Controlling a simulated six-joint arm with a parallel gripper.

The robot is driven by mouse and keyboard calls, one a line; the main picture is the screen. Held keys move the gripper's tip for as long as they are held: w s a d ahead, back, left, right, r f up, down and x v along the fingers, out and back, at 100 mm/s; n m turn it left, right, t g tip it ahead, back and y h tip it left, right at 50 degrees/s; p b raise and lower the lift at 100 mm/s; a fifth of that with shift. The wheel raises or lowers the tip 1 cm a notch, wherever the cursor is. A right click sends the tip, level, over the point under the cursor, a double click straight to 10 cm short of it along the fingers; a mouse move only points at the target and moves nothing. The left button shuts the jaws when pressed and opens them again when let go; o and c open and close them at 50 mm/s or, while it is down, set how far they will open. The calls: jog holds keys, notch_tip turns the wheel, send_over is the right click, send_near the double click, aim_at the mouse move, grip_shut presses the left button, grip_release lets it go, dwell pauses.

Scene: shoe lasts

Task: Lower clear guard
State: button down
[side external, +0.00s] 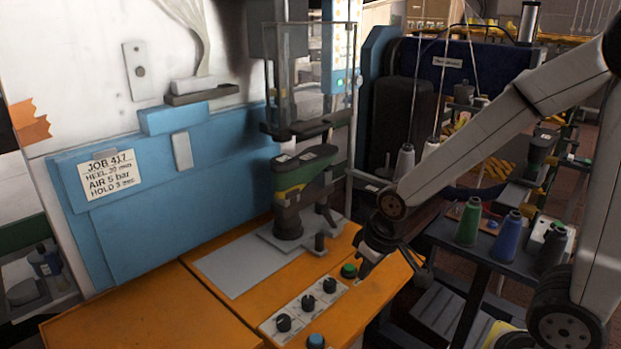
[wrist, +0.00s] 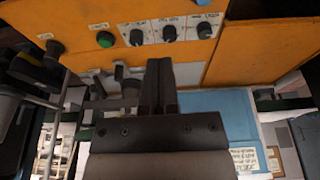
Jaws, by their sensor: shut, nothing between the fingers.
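The clear guard (side external: 308,85) is a see-through panel with a dark lower edge. It hangs raised in the side external view, above a green and dark shoe last (side external: 305,168) on a stand. My gripper (side external: 364,274) is shut and empty, low over the front right of the orange bench, just right of the green button (side external: 348,270). In the wrist view my closed fingers (wrist: 158,88) point toward the panel, with the green button (wrist: 105,39) up and to their left. I cannot tell from these views whether the fingertips touch anything. I cannot make out the guard in the wrist view.
Several black knobs (side external: 308,302) sit on white plates left of my gripper, with a blue button (side external: 316,341) at the front. A grey plate (side external: 240,266) lies under the last stand. Thread cones (side external: 507,233) stand on a dark cart to the right.

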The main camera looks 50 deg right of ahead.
jog(key=w+d+r+t, duration=0.2)
jog(key=w+r+t, duration=0.1)
jog(key=w+r, duration=1.15)
notch_tip(320, 180, up, 19)
jog(key=w+d+t+h, duration=0.1)
jog(key=w+d+t, duration=0.1)
jog(key=t, duration=0.1)
send_over(289, 128)
jog(key=s, duration=0.2)
jog(key=shift+n, duration=0.3)
jog(key=shift+s+a+f, duration=0.1)
jog(key=shift+a+f, duration=0.1)
jog(key=shift+f, duration=1.7)
jog(key=shift+s+a+f, duration=0.1)
jog(key=shift+a+f, duration=0.05)
jog(key=shift+f, duration=1.7)
jog(key=f, duration=0.2)
jog(key=shift+d+f, duration=0.2)
jog(key=shift+f, duration=0.7)
notch_tip(289, 128, down, 15)
jog(key=shift+r, duration=0.15)
